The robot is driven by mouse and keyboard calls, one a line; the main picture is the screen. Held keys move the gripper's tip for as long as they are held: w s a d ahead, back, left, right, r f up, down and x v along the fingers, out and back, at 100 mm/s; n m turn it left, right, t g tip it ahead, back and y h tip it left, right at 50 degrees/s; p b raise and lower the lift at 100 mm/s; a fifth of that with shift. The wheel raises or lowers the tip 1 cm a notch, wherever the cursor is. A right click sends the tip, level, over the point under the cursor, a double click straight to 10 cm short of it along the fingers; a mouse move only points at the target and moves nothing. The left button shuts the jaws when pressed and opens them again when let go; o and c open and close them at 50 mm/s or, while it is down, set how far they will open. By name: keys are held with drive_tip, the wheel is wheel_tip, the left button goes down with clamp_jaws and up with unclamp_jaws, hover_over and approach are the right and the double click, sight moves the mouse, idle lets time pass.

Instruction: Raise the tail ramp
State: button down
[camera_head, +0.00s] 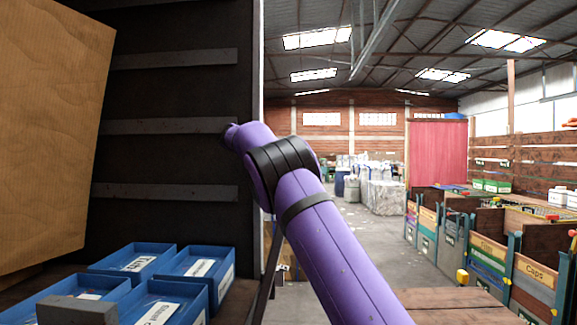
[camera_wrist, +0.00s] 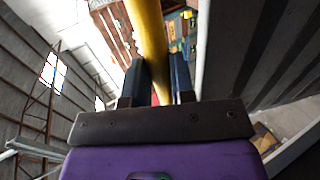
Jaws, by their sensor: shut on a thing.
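In the wrist view my gripper (camera_wrist: 158,80) has its two dark fingers on either side of a yellow bar (camera_wrist: 150,35) and is shut on it. The bar runs from the top edge of the picture down between the fingers; its far end is out of view. I cannot tell from the wrist view what the bar is fixed to. In the head view my purple arm reaches forward to the edge of a dark slatted wall, and the gripper and bar are hidden there. I cannot make out the tail ramp for certain in either view.
The dark wall (camera_head: 170,90) with grey slats stands left of my arm. A brown panel (camera_head: 50,130) leans at far left, with several labelled blue trays (camera_head: 165,300) below. Wooden bins (camera_head: 535,275) line the right. Open floor (camera_head: 355,240) lies beyond my arm.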

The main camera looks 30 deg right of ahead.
drive_tip(key=c, duration=1)
unclamp_jaws()
drive_tip(key=shift+o, duration=0.2)
drive_tip(key=shift+r, duration=1.45)
drive_tip(key=shift+o, duration=1.4)
drive_tip(key=shift+r, duration=0.4)
drive_tip(key=shift+o, duration=0.2)
drive_tip(key=shift+s+a+r, duration=0.1)
drive_tip(key=shift+s, duration=0.55)
drive_tip(key=s+a, duration=0.1)
drive_tip(key=s, duration=0.3)
drive_tip(key=s+a, duration=0.1)
drive_tip(key=s, duration=0.4)
drive_tip(key=s+a+r, duration=0.1)
drive_tip(key=s, duration=0.4)
drive_tip(key=shift+s+a, duration=0.15)
drive_tip(key=shift+a, duration=0.1)
drive_tip(key=c, duration=0.3)
